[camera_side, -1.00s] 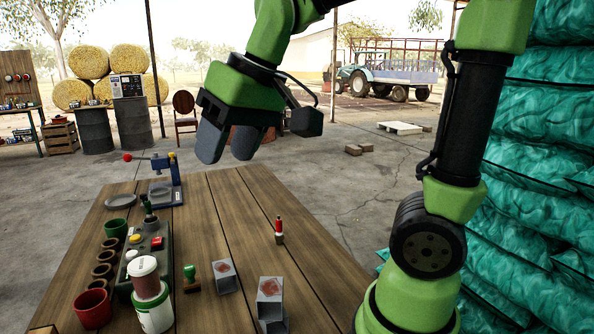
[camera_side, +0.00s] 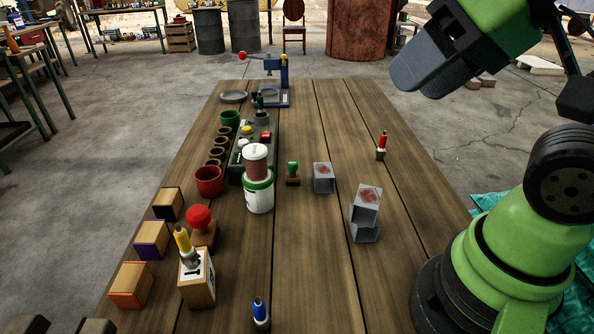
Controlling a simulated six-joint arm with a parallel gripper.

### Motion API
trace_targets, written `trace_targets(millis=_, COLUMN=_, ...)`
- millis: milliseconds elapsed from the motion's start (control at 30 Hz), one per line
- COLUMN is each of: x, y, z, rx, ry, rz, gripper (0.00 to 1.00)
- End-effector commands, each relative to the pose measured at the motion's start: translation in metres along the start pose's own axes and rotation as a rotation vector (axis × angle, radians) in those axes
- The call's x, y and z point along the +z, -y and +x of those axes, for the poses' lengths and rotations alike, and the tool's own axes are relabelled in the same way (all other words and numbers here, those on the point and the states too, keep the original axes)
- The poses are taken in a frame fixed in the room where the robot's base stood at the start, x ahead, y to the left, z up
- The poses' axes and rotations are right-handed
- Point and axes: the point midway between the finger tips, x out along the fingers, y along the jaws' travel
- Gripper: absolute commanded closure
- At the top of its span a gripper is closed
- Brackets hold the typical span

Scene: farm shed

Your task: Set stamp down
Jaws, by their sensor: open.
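A small stamp with a green knob handle and brown base (camera_side: 292,173) stands upright on the wooden table (camera_side: 300,270), just right of a white-and-green tub. A larger stamp with a red knob and wooden base (camera_side: 201,226) also stands on the table, nearer the camera. I cannot tell which stamp is meant. My gripper (camera_side: 414,91) is open and empty. It is raised at the upper right, well clear of both stamps, and its grey fingers partly overlap in this view.
Grey blocks with reddish top marks (camera_side: 322,178) (camera_side: 364,212) stand right of the green-handled stamp. A white-and-green tub (camera_side: 259,195), red cup (camera_side: 209,181) and control box (camera_side: 262,138) stand left. Wooden blocks (camera_side: 131,286) line the left edge. The table's right side is mostly clear.

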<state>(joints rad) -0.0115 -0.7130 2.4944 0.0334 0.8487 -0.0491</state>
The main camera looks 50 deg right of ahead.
Motion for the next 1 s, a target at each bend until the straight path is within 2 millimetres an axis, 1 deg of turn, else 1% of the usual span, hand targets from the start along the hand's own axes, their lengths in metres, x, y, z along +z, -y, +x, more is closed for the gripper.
trace_targets(millis=67, x=-0.012, y=0.008, z=0.012, rx=-0.022, ry=-0.005, rz=-0.097, gripper=0.51)
trace_targets(millis=167, x=-0.033, y=0.021, z=0.036, rx=-0.052, ry=-0.037, rz=-0.289, gripper=0.51)
trace_targets(millis=267, x=-0.054, y=0.033, z=0.069, rx=-0.049, ry=-0.089, rz=-0.507, gripper=0.51)
trace_targets(millis=300, x=-0.062, y=0.036, z=0.083, rx=-0.035, ry=-0.111, rz=-0.595, gripper=0.51)
trace_targets(millis=367, x=-0.071, y=0.039, z=0.104, rx=0.000, ry=-0.138, rz=-0.726, gripper=0.51)
trace_targets(millis=400, x=-0.076, y=0.040, z=0.119, rx=0.033, ry=-0.152, rz=-0.815, gripper=0.51)
trace_targets(millis=467, x=-0.081, y=0.039, z=0.141, rx=0.095, ry=-0.165, rz=-0.952, gripper=0.51)
trace_targets(millis=500, x=-0.083, y=0.037, z=0.155, rx=0.145, ry=-0.167, rz=-1.046, gripper=0.51)
trace_targets(millis=567, x=-0.083, y=0.032, z=0.177, rx=0.229, ry=-0.155, rz=-1.196, gripper=0.51)
trace_targets(millis=600, x=-0.082, y=0.028, z=0.191, rx=0.291, ry=-0.140, rz=-1.299, gripper=0.51)
trace_targets(millis=667, x=-0.079, y=0.021, z=0.210, rx=0.391, ry=-0.101, rz=-1.463, gripper=0.51)
trace_targets(millis=700, x=-0.075, y=0.015, z=0.222, rx=0.461, ry=-0.064, rz=-1.577, gripper=0.51)
trace_targets(millis=767, x=-0.069, y=0.005, z=0.238, rx=0.569, ry=0.009, rz=-1.753, gripper=0.51)
trace_targets(millis=800, x=-0.064, y=-0.002, z=0.247, rx=0.642, ry=0.069, rz=-1.876, gripper=0.51)
trace_targets(millis=900, x=-0.050, y=-0.019, z=0.266, rx=0.803, ry=0.245, rz=-2.162, gripper=0.51)
trace_targets(millis=1000, x=-0.038, y=-0.036, z=0.282, rx=0.899, ry=0.414, rz=-2.384, gripper=0.51)
